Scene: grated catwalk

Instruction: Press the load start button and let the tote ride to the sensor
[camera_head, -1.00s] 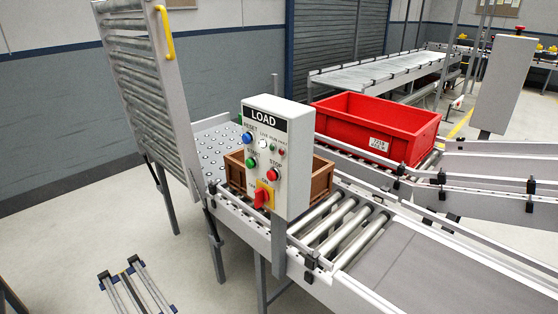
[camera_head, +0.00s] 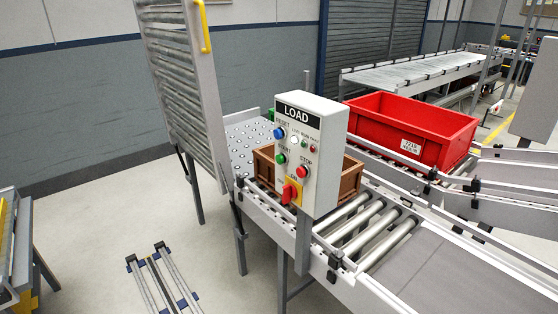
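The load control box (camera_head: 306,150) stands on a post in front of the conveyor in the head view. Its green start button (camera_head: 281,158) is on the left of the panel, below a blue reset button (camera_head: 279,133). A red stop button (camera_head: 302,172) is on the right, and a red rotary switch (camera_head: 289,193) on a yellow plate is at the bottom. A red tote (camera_head: 408,133) with a white label sits on the conveyor behind the box. A brown crate (camera_head: 350,179) sits behind the box, partly hidden by it. No sensor can be made out. My gripper is not in view.
Bare rollers (camera_head: 362,226) and a grey belt (camera_head: 435,268) run to the lower right. A raised roller gate (camera_head: 180,85) with a yellow handle stands left of the box. Floor rails (camera_head: 165,285) lie at the bottom. The floor left of the box is mostly clear.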

